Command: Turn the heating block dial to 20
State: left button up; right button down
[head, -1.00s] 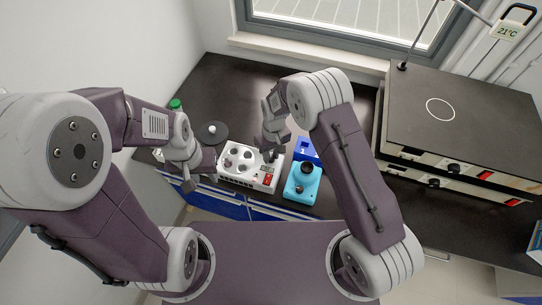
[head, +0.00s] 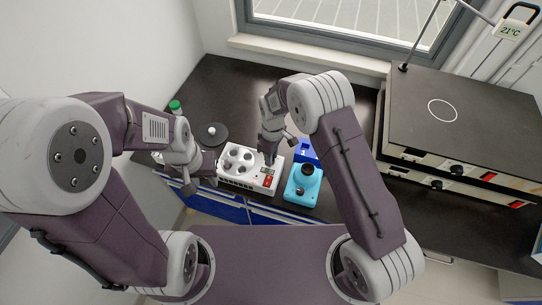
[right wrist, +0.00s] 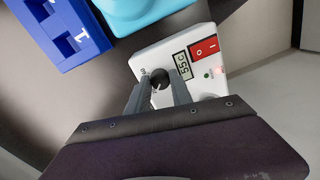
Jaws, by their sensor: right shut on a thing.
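The white heating block (head: 232,180) stands on the dark bench, with round wells on its top. In the right wrist view its panel (right wrist: 205,82) shows a black dial (right wrist: 158,77), a small display (right wrist: 183,66) that seems to read 55C, and a red switch (right wrist: 204,48). My right gripper (head: 270,158) is over the panel end of the block. In the right wrist view its fingers (right wrist: 159,88) are on both sides of the dial and shut on it. My left gripper (head: 196,184) hangs by the block's left end; its finger opening is unclear.
A cyan device (head: 303,190) with a black top stands right of the block, in front of a blue rack (head: 306,150). A dark round plate (head: 212,134) and a green-capped bottle (head: 175,107) are at left. A large hot-plate unit (head: 465,120) is at right.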

jog(key=shift+w+r, duration=0.1)
jog(key=shift+r, duration=0.05)
jog(key=c, duration=1.2)
grip_release()
jog(key=shift+o, duration=0.3)
jog(key=shift+d, duration=0.1)
notch_tip(320, 180, up, 9)
jog(key=b, duration=0.1)
jog(key=shift+w+d, duration=0.1)
jog(key=shift+d, duration=0.1)
